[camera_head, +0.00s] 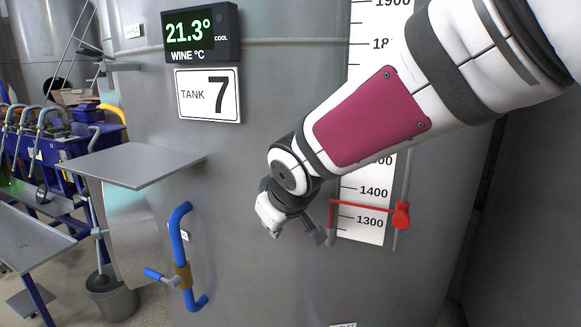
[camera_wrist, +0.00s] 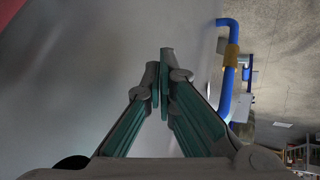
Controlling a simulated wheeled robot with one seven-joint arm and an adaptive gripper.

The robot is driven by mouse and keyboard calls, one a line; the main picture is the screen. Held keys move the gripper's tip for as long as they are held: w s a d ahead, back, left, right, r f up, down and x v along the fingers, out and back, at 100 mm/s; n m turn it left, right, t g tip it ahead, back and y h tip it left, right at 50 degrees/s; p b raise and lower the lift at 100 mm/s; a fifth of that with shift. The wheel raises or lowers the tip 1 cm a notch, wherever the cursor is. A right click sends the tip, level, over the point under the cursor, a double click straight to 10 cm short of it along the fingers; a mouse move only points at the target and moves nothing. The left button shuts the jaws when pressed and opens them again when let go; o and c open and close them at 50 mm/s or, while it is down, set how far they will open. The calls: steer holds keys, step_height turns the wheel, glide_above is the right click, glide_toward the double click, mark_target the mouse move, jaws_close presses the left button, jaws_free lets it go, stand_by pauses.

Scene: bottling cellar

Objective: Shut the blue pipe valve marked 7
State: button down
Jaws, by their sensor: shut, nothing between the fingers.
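The blue pipe valve (camera_head: 183,240) is on the grey tank's front, lower left in the head view. Its upright blue pipe has bent ends and a brass-coloured body low on it. A blue-gripped lever (camera_head: 158,275) sticks out to the left from the body, across the pipe. No 7 is readable on the valve itself. The pipe also shows at the right of the wrist view (camera_wrist: 227,85). My gripper (camera_head: 318,234) is right of the valve, apart from it, its tips hard to make out. In the wrist view its fingers (camera_wrist: 164,72) are together and empty.
A "TANK 7" sign (camera_head: 208,95) and a temperature display (camera_head: 200,33) are above the valve. A grey shelf (camera_head: 135,165) juts out up and left of it. A red fitting (camera_head: 400,215) on the level scale is close right of my gripper. A bucket (camera_head: 112,295) stands lower left.

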steer(key=s+d+r+m+g+h, duration=0.2)
steer(key=s+d+m+h, duration=0.25)
steer(key=s+d, duration=1.15)
steer(key=s+d+f+m+g+y, duration=0.1)
steer(key=s+d+m+g, duration=0.15)
steer(key=s, duration=0.65)
steer(key=s+d+f+m+g+y, duration=0.15)
steer(key=s+d, duration=0.25)
steer(key=s, duration=0.5)
step_height(320, 180, up, 15)
steer(key=t+p, duration=0.2)
steer(key=p, duration=1.2)
steer(key=shift+w+d+t+h, duration=0.2)
steer(key=shift+w+t+h, duration=0.1)
steer(key=shift+w, duration=0.1)
steer(key=shift+m, duration=0.25)
